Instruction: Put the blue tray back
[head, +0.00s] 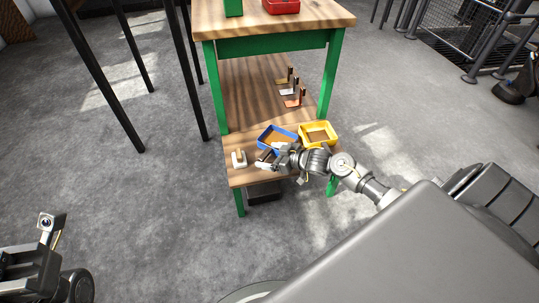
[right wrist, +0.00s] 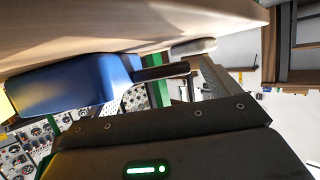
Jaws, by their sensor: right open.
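The blue tray (head: 262,133) sits on the low wooden shelf of the green-legged bench, just left of the yellow tray (head: 333,138). It looks empty, with a brown floor. My right gripper (head: 266,160) is open at the blue tray's near side, and its arm comes in from the right. Whether its fingers touch the tray wall I cannot tell. In the right wrist view the blue tray (right wrist: 75,82) is close, at the left beside a dark finger. My left gripper (head: 47,225) is far off at the lower left, its jaws unclear.
A small white object (head: 239,159) stands on the shelf left of the blue tray. Several small metal brackets (head: 293,97) stand farther back on the shelf. The upper bench top (head: 330,17) carries a red tray (head: 281,6). Black posts (head: 110,95) stand at the left.

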